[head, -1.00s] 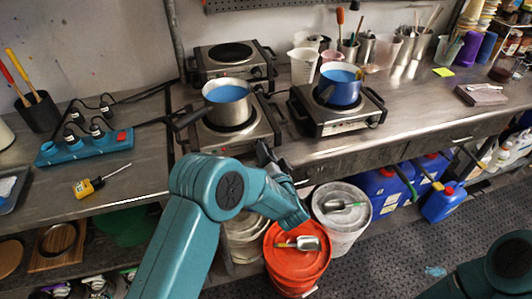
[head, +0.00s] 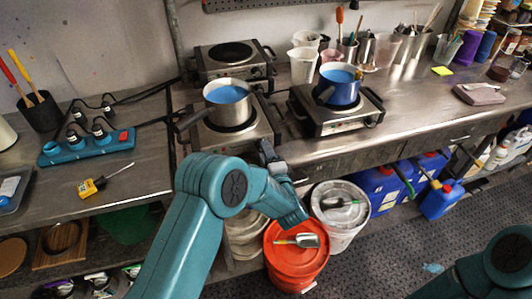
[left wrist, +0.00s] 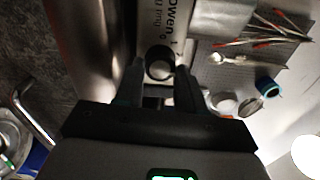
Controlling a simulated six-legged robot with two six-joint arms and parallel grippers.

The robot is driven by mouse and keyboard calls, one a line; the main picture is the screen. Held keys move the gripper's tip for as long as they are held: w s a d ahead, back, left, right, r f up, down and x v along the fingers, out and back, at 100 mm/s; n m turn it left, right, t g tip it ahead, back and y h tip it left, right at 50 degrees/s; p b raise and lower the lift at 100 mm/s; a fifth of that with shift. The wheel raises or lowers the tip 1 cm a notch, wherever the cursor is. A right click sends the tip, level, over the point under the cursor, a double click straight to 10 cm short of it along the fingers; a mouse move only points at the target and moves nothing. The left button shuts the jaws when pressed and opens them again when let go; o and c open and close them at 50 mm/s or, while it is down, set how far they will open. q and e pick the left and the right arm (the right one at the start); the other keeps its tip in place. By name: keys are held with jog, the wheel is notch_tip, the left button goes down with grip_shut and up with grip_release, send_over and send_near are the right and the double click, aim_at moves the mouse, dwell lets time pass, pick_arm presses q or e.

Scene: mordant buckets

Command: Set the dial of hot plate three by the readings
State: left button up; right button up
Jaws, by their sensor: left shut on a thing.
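Three hot plates show in the head view: one at the back (head: 258,70), one at front left (head: 262,133) under a steel pot of blue liquid (head: 229,97), and one at right (head: 340,121) under a blue pot (head: 338,87). My left gripper (head: 266,150) is at the front right corner of the front left plate, its tips partly hidden. In the left wrist view, my left gripper (left wrist: 160,72) is shut on a round dark dial (left wrist: 159,57) on a pale lettered panel (left wrist: 173,22). I cannot read a dial setting or plate number. My right gripper is out of view.
A yellow-handled probe (head: 89,187) and a blue power strip (head: 85,148) lie on the left bench. Beakers and tool cups stand behind the right plate. An orange lidded bucket (head: 290,262) and a white one (head: 343,235) stand below the bench edge.

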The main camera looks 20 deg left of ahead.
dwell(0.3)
pick_arm(q)
jog(key=o, duration=1)
jog(key=shift+o, duration=0.2)
